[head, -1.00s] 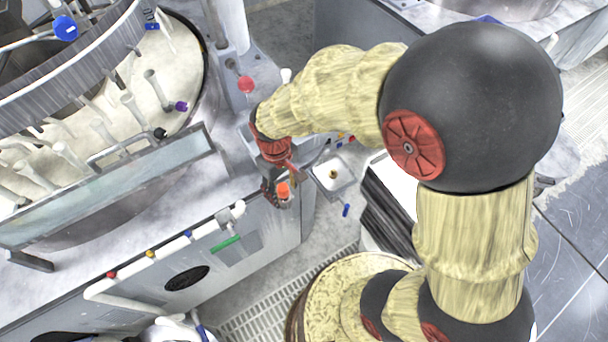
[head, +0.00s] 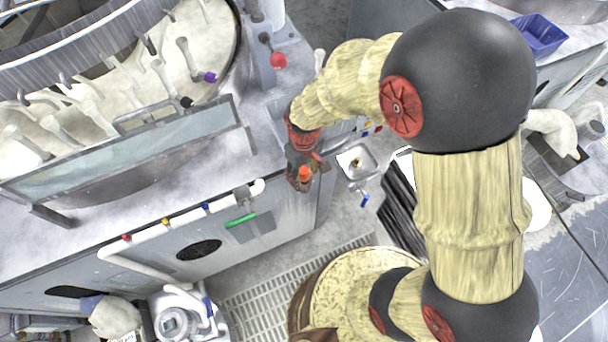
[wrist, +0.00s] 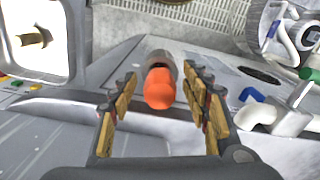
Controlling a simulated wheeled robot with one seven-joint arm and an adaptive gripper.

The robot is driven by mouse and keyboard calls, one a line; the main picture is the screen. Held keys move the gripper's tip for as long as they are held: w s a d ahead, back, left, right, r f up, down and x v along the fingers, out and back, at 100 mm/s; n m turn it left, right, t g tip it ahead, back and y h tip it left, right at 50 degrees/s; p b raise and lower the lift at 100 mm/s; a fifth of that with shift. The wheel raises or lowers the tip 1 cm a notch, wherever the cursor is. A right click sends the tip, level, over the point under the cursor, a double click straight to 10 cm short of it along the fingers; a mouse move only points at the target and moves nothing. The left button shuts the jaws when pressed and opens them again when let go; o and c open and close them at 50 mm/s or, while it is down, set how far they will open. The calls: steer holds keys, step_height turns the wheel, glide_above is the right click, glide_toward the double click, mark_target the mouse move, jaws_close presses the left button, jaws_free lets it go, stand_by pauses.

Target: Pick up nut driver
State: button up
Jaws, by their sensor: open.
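The nut driver (wrist: 160,88) appears to be the piece with a bright orange end and a grey cylindrical part behind it. In the wrist view it lies between the fingers of my gripper (wrist: 159,75), with a gap on each side. My gripper is open and holds nothing. In the head view the orange end (head: 304,174) shows at my gripper (head: 301,180), by the corner of the grey machine cabinet. The rest of the driver is hidden there by the fingers.
A small basin (head: 372,172) with a brass fitting sits right of my gripper, with a blue-handled tap (head: 364,201) below it. A round polishing machine (head: 130,190) with a clear guard stands left. White piping (head: 180,222) with coloured caps runs along the cabinet front. Floor grating lies below.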

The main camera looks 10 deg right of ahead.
steer(key=c, duration=0.4)
jaws_close()
stand_by(0.4)
